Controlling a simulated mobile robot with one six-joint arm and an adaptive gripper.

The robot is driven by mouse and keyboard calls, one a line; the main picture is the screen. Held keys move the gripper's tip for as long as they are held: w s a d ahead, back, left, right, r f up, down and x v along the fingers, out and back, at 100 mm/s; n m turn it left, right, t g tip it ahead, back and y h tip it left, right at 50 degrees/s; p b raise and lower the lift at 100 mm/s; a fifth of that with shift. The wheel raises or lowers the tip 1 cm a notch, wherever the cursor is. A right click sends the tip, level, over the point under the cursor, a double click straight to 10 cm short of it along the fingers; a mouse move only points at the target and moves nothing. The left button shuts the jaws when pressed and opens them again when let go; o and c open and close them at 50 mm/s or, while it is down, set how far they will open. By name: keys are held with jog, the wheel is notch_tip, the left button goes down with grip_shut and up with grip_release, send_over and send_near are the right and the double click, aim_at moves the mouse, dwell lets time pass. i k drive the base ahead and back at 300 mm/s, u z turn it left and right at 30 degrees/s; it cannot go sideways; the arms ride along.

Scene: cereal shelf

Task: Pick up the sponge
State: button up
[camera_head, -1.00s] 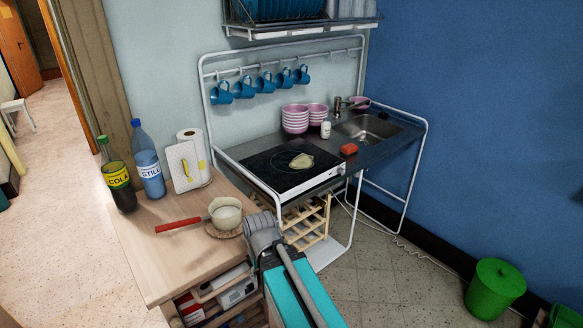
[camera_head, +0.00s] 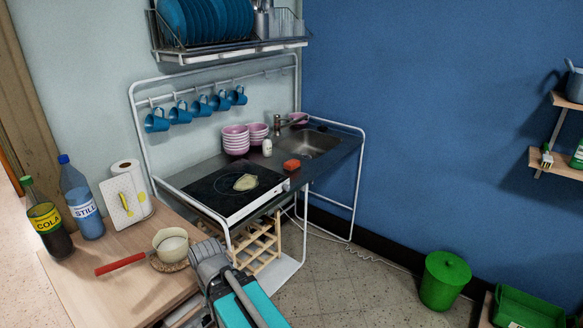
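An orange-red block that looks like the sponge (camera_head: 291,165) lies on the dark metal counter (camera_head: 325,165), between the black hob and the sink. My arm reaches up from the bottom of the picture, with a grey end part near the wooden table's right edge. The sponge is farther back and to the right, well apart from my arm. My gripper's fingers cannot be made out in this view.
A black hob (camera_head: 215,195) holds a pale item. Pink bowls (camera_head: 236,140) and a small white bottle (camera_head: 267,147) stand behind. The sink (camera_head: 312,144) is right of the sponge. A green bin (camera_head: 444,281) stands on the floor.

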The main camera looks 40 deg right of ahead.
aim_at(290, 166)
jog(key=k, duration=1.35)
jog(key=z, duration=0.35)
jog(key=i, duration=0.65)
jog(key=z, duration=0.95)
jog(key=i, duration=1.25)
jog(key=u, duration=0.15)
